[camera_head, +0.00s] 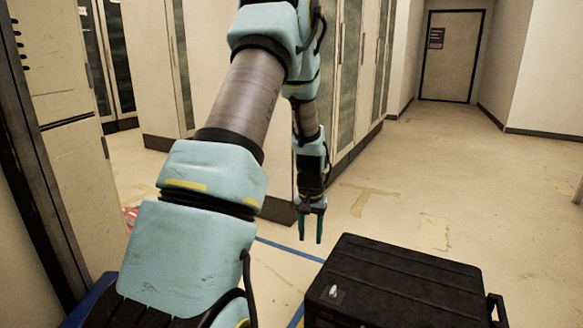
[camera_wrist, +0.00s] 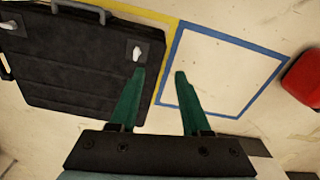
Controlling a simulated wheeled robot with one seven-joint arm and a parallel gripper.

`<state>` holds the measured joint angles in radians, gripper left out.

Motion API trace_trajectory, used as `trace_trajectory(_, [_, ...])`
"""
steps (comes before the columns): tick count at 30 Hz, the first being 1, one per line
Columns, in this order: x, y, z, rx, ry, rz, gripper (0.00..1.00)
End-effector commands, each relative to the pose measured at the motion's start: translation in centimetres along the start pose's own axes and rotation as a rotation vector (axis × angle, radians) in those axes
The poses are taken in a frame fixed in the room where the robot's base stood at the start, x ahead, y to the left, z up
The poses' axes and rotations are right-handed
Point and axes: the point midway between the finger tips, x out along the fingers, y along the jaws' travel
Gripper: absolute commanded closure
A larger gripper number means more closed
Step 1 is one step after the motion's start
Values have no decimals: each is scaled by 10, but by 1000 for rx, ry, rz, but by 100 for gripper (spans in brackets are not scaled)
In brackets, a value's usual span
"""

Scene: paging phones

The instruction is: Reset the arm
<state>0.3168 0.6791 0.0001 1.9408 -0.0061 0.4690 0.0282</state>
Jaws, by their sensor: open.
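My arm reaches forward and bends down in the head view, with my gripper (camera_head: 311,227) hanging at its end, fingers pointing down. In the wrist view my gripper (camera_wrist: 159,80) shows two green fingers apart with nothing between them. The gripper is open and empty. It is above the floor, beyond and to the left of a black case in the head view.
The black case (camera_head: 400,285) has a handle and a light-coloured latch; it also shows in the wrist view (camera_wrist: 70,65). A blue-taped square (camera_wrist: 215,75) and a red object (camera_wrist: 302,80) are on the floor. Tall cabinets (camera_head: 155,70) stand left. Floor is open toward the door (camera_head: 450,55).

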Motion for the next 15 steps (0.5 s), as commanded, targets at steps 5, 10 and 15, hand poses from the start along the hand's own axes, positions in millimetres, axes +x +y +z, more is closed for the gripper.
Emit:
trace_trajectory(5, [-64, -30, 59, -82, 33, -5, 52])
trace_trajectory(10, [-102, -47, 116, -147, 57, -10, 52])
trace_trajectory(15, [-122, -54, 163, -196, 73, -16, 52])
